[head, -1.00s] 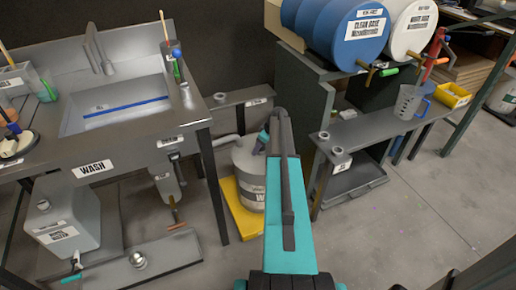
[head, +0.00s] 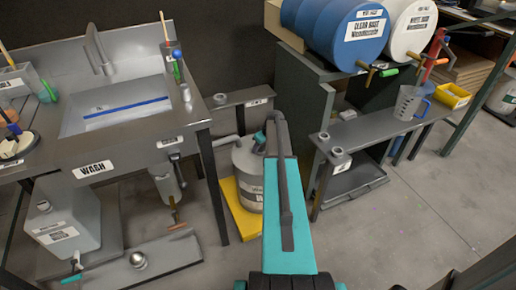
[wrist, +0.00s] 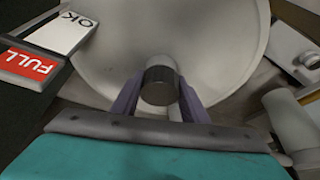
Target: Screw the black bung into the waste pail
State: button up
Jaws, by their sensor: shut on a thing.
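The waste pail (head: 247,180) is a pale grey drum with a label, standing on a yellow tray below and right of the sink. Its round top (wrist: 225,50) fills the upper part of the wrist view. My gripper (wrist: 158,98) is shut on the black bung (wrist: 160,87), a short dark cylinder between the two purple fingers. The bung lines up with a pale round neck (wrist: 158,62) on the pail top. I cannot tell whether it is seated in the neck or just above it. In the head view my arm hides the fingers and bung.
A hose (head: 226,140) runs to the pail's left side. A red and white FULL/OK sign (wrist: 45,45) lies beside the pail in the wrist view. A pale pipe (wrist: 290,118) is close on the right. The dark rack (head: 300,95) stands right of the pail. Open floor lies at right.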

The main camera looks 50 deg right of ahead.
jog(key=shift+m+g+h+p, duration=0.25)
jog(key=shift+m+h, duration=0.2)
jog(key=shift+m, duration=0.9)
jog(key=shift+m+g+h+p, duration=0.15)
jog(key=shift+m+h+p, duration=0.25)
jog(key=shift+m, duration=0.95)
jog(key=shift+f+m+g+h, duration=0.1)
jog(key=shift+m+g+h, duration=0.3)
jog(key=shift+m, duration=0.85)
jog(key=shift+m+g+h, duration=0.3)
jog(key=shift+m+h, duration=0.05)
jog(key=shift+m, duration=0.9)
jog(key=o, duration=1)
jog(key=shift+d, duration=0.1)
jog(key=shift+n, duration=0.3)
